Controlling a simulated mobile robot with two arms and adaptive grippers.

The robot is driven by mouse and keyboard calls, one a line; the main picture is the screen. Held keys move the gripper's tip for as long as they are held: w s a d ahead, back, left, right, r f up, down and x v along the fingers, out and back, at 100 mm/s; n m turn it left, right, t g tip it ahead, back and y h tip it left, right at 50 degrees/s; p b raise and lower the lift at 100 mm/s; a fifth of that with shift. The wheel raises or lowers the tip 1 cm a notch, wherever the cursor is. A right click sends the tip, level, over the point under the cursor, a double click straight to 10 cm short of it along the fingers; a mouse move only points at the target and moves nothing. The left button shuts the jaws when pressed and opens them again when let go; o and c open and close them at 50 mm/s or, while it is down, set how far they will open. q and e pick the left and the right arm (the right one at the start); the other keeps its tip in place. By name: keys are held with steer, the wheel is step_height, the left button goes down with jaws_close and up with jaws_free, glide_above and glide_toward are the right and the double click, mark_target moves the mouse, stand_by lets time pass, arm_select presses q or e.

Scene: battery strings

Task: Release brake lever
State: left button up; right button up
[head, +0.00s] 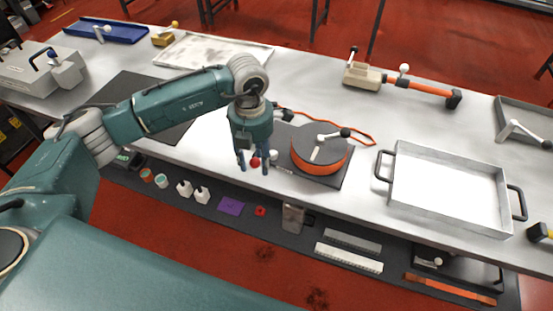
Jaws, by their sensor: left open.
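A round reel (319,155) with a dark top and an orange band sits on a dark base plate on the bench. A crank with a black knob (345,132) lies across its top. At the reel's left side a red ball knob (255,162), which looks like the end of the brake lever, shows beside a small pale knob (273,155). My left gripper (253,167) points down with its fingers open, and the red knob appears between them. I cannot tell whether they touch it. The lever's shaft is mostly hidden. My right gripper is out of view.
An orange cable (345,137) runs behind the reel. A metal tray (450,190) with black handles stands to the right. A beige and orange tool (405,83) lies at the back. A lower shelf holds white bottles, a purple sheet (231,206) and bars.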

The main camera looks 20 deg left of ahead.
mark_target(255, 159)
arm_select(q)
steer(key=shift+r+p, duration=1.95)
steer(key=shift+r, duration=1.6)
